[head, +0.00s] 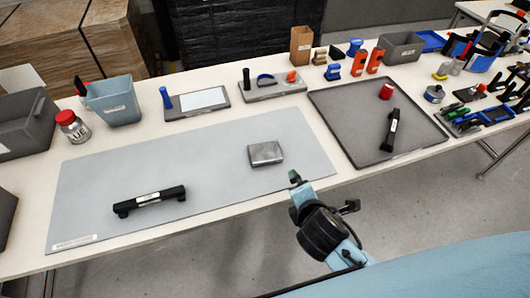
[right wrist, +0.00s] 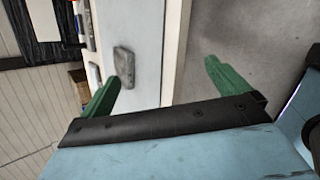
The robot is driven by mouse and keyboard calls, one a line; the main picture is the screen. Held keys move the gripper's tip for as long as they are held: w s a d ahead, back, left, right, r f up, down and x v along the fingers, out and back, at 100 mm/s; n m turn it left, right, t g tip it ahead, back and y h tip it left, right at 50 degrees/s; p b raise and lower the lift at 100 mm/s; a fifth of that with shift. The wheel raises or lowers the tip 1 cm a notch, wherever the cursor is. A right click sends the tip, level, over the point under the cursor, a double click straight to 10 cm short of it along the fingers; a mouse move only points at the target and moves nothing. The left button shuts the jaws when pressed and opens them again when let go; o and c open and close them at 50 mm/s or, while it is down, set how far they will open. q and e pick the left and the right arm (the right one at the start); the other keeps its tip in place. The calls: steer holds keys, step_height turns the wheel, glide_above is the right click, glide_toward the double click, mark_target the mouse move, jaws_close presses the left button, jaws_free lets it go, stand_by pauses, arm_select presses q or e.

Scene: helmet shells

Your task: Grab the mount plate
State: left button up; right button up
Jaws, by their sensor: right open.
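The mount plate (head: 265,153), a small silvery metal block with rounded edges, lies flat on the grey-blue mat (head: 215,140), right of its middle. It also shows in the right wrist view (right wrist: 124,67), beyond the fingers and nearer the left one. My right gripper (head: 322,191) is open and empty at the table's front edge, to the right of the plate and nearer me, apart from it. Its green fingers stand wide apart in the right wrist view (right wrist: 163,85). My left gripper is not in view.
A black handle-like bar (head: 150,201) lies on the mat's left part. A dark tray (head: 360,145) with another black bar (head: 392,130) and a red-topped item (head: 386,91) lies right of the mat. Bins and tools line the back. The mat around the plate is clear.

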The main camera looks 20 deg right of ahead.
steer(key=w+a+n+t, duration=0.1)
steer(key=n, duration=0.3)
steer(key=w+a+n+t, duration=0.1)
steer(key=w+a+n, duration=0.1)
steer(key=n, duration=0.2)
steer(key=w+a+n+t+y, duration=0.1)
steer(key=w+n+t, duration=0.1)
steer(key=n, duration=0.3)
steer(key=shift+w+a+r, duration=0.15)
steer(key=shift+w+a, duration=0.05)
steer(key=shift+a, duration=0.1)
steer(key=shift+w+a+n, duration=0.2)
steer(key=shift+a+n, duration=0.05)
steer(key=shift+n, duration=0.45)
steer(key=shift+w+a, duration=0.1)
steer(key=shift+w, duration=0.25)
steer(key=b, duration=0.2)
glide_toward(265, 153)
steer(key=x, duration=0.3)
steer(key=shift+w+f, duration=0.1)
steer(key=shift+f, duration=0.2)
steer(key=x, duration=0.2)
steer(key=b+x, duration=0.1)
steer(key=x, duration=0.2)
steer(key=shift+w+r, duration=0.1)
steer(key=shift+w, duration=0.25)
steer(key=c, duration=1.1)
steer(key=shift+r+y, duration=0.15)
steer(key=shift+y, duration=0.15)
steer(key=shift+c, duration=0.5)
